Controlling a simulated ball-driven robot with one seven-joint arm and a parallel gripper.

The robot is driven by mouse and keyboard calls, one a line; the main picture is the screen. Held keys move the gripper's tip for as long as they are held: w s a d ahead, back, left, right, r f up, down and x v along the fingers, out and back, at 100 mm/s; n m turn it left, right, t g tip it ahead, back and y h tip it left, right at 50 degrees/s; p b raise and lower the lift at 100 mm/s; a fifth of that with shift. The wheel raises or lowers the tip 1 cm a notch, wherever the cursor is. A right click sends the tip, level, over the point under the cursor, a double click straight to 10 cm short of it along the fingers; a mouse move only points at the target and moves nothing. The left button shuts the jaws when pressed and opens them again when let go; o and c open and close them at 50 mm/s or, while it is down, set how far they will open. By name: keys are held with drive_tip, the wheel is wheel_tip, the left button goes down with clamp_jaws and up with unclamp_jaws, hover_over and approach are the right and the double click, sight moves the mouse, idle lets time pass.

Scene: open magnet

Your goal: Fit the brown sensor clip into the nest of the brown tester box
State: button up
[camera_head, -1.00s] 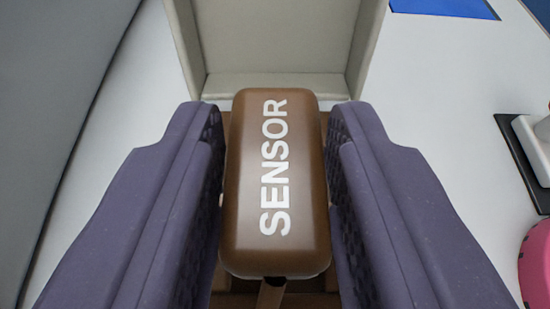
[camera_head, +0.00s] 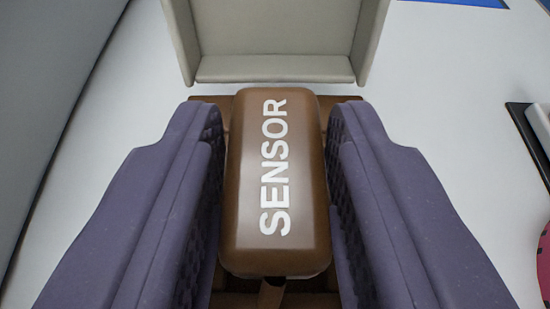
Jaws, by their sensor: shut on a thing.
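The brown sensor clip (camera_head: 276,190), marked SENSOR in white, is in the middle of the view. My gripper (camera_head: 276,180) is shut on it, with one purple finger along each side. The brown tester box (camera_head: 208,103) lies beneath, and only its brown edges show around the clip and fingers. The nest is hidden under the clip, so I cannot tell whether the clip is above it or touching it. A short brown stub (camera_head: 271,292) shows at the clip's near end.
A cream open-sided housing (camera_head: 275,68) stands just beyond the box. A grey surface (camera_head: 50,80) runs along the left. At the right are a dark pad with a white item (camera_head: 538,125) and a pink object (camera_head: 545,260). A blue patch (camera_head: 480,2) is at the top right.

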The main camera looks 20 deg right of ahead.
drive_tip(key=shift+f+b, duration=0.75)
drive_tip(key=shift+f, duration=0.05)
drive_tip(key=o, duration=1.1)
drive_tip(key=shift+r, duration=0.1)
